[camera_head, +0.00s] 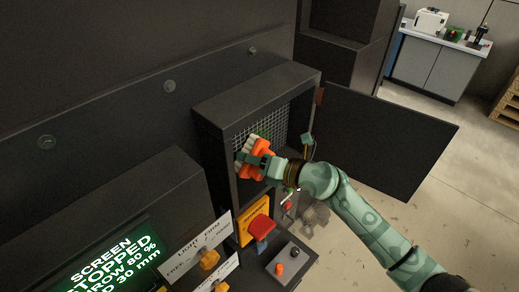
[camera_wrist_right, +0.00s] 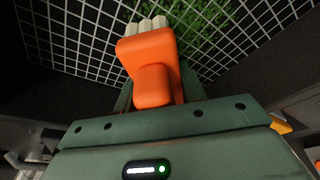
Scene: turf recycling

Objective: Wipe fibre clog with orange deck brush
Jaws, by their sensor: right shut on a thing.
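The orange deck brush (camera_head: 262,147) is in my right gripper (camera_head: 268,164), inside the open dark box on the machine. The gripper is shut on it. In the right wrist view the orange brush (camera_wrist_right: 149,68) has pale bristles (camera_wrist_right: 148,26) pointing at a white wire mesh (camera_wrist_right: 80,40). The green fibre clog (camera_wrist_right: 205,30) lies on or behind the mesh, beside and beyond the bristles. I cannot tell whether the bristles touch it. In the head view the mesh (camera_head: 272,122) is partly hidden by the brush and gripper. My left gripper is not in view.
The box's dark door (camera_head: 390,140) stands open to the right. Below the box are a red knob (camera_head: 261,229), a small control box (camera_head: 283,266) and a lit green screen (camera_head: 112,270) reading STOPPED. A grey cabinet (camera_head: 428,68) stands far back right.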

